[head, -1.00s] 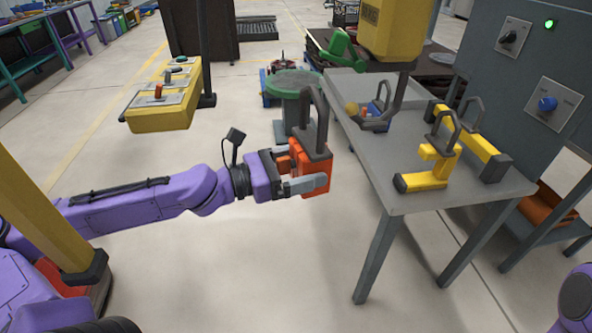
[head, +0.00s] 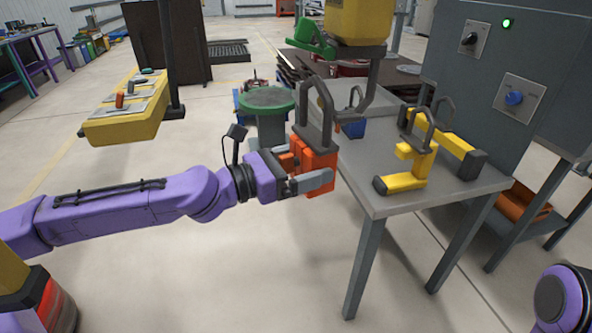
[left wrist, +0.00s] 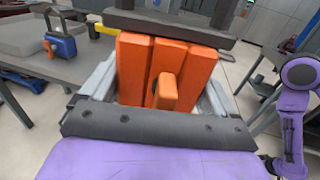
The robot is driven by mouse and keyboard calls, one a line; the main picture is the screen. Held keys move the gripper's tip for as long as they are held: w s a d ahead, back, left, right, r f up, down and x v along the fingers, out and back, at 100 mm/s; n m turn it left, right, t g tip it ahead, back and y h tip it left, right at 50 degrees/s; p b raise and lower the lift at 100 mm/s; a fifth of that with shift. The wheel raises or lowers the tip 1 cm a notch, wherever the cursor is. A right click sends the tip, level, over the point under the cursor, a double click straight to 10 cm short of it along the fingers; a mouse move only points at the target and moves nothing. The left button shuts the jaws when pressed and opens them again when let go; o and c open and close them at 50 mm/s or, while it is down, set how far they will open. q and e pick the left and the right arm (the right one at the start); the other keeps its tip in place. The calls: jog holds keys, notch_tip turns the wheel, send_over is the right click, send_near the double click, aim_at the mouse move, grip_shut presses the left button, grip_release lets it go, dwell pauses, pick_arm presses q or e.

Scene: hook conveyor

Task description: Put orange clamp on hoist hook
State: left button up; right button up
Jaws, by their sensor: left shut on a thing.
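The orange clamp (head: 319,168) has a dark grey loop on top and is held upright. My left gripper (head: 308,184) is shut on its orange body, left of the grey table's front corner. The clamp also fills the middle of the left wrist view (left wrist: 135,70), between the fingers. The hoist hook (head: 374,85) is dark grey and hangs below a yellow hoist block (head: 357,22). The clamp is not on the hook. My right gripper is out of view.
The grey table (head: 400,203) holds yellow clamps (head: 411,170) and a blue clamp (head: 353,129). A green-topped bin (head: 267,100) stands behind my left gripper. A yellow control box (head: 125,115) is at left. A grey cabinet (head: 465,85) stands right.

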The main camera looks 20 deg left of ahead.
aim_at(334, 160)
pick_arm(q)
jog(key=shift+s+d+b+x, duration=0.1)
jog(key=shift+b+x, duration=0.5)
jog(key=shift+x, duration=0.15)
jog(key=shift+s+d+b+x, duration=0.1)
jog(key=shift+b+x, duration=0.45)
jog(key=shift+x, duration=0.15)
jog(key=shift+s+d+b+x, duration=0.1)
jog(key=shift+d+b+x, duration=0.05)
jog(key=shift+b+x, duration=0.55)
jog(key=shift+w+d, duration=0.25)
jog(key=shift+d, duration=0.2)
jog(key=shift+r, duration=0.1)
jog(key=shift+d+b, duration=0.1)
jog(key=shift+b, duration=0.2)
jog(key=shift+f+b, duration=2.5)
